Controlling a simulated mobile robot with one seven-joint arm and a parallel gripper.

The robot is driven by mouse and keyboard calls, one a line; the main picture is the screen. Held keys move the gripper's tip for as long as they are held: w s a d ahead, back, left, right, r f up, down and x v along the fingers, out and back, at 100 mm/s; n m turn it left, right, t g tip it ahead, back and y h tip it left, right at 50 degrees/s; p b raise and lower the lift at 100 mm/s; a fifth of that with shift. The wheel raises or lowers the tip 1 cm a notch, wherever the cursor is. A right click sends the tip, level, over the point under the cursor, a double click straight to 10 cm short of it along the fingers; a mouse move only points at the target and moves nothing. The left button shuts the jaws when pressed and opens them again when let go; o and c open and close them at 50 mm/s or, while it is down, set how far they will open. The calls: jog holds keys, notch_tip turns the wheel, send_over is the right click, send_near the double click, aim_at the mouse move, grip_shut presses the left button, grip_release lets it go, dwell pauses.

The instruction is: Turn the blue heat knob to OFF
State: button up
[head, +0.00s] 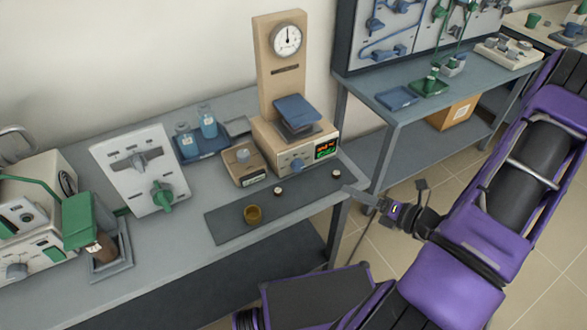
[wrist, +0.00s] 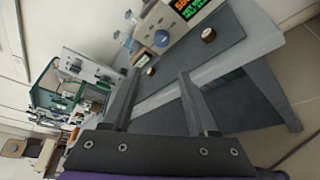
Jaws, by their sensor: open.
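The blue heat knob (head: 297,165) is on the front of a beige heating unit (head: 266,146), left of its lit display (head: 327,148). In the wrist view the knob (wrist: 161,38) shows beyond the fingertips, near the top middle. Its pointer marking is too small to read. My gripper (head: 384,188) is open and empty, at the right front of the bench, apart from the knob. In the wrist view its two fingers (wrist: 157,78) are spread and point towards the bench.
A beige box (head: 243,166) stands left of the unit. A white panel with a green knob (head: 162,196) stands farther left. A second bench (head: 440,105) is behind.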

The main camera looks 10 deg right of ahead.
aim_at(300, 168)
jog(key=x, duration=1.7)
jog(key=shift+w+d+r+b, duration=0.1)
jog(key=shift+w+d+b, duration=0.05)
jog(key=shift+w+b, duration=0.25)
grip_shut()
